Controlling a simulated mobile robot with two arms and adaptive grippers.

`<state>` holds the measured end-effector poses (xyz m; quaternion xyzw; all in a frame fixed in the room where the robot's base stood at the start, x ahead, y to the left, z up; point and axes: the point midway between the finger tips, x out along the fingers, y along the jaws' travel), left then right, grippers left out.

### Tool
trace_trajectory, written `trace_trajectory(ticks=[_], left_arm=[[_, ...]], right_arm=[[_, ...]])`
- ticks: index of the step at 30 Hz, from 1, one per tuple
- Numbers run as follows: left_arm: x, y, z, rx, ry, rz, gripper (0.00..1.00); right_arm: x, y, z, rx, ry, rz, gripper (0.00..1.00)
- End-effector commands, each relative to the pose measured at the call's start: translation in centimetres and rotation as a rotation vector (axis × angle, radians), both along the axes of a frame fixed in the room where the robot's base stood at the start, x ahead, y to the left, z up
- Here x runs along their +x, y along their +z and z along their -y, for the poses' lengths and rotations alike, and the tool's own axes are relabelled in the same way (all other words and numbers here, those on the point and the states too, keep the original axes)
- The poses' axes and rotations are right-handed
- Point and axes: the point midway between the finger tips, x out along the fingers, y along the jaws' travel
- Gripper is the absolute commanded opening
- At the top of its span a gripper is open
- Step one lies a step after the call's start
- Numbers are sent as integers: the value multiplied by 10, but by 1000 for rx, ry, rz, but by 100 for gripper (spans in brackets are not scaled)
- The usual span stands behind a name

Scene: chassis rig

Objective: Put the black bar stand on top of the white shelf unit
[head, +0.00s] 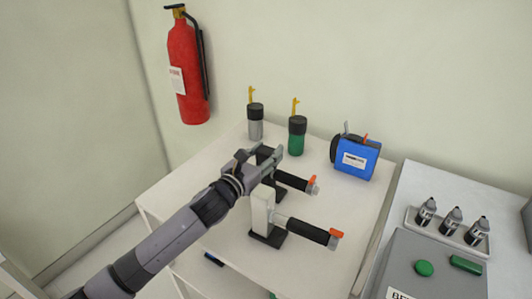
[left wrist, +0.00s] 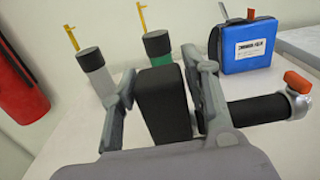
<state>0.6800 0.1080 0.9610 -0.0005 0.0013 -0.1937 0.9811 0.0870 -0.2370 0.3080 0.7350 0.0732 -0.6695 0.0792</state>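The black bar stand (head: 264,152), an upright black block with a dark bar ending in an orange tip, is at the top of the white shelf unit (head: 333,210). Its foot is partly hidden, and I cannot tell whether it rests on the board. My left gripper (head: 259,156) has its fingers on either side of the upright block. In the left wrist view the block (left wrist: 163,98) is between the two fingers (left wrist: 165,92), close to both. Whether they press on it is unclear. My right gripper is not in view.
A white bar stand (head: 262,207) stands just in front. A grey-black bottle (head: 255,122), a green-black bottle (head: 297,136) and a blue case (head: 356,158) stand behind. A red extinguisher (head: 187,70) hangs on the wall. A grey box (head: 440,262) is at right.

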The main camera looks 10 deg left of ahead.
Motion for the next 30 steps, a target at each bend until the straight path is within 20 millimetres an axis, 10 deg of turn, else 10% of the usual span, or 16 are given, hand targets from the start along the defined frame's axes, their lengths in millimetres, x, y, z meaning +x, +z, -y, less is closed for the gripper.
trace_trajectory(ticks=[11, 30], left_arm=[[-3, 1, -2, 2, 0, 0, 44], [-105, 1, -44, 1, 1, -1, 44]], right_arm=[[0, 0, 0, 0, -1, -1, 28], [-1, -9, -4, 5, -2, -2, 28]])
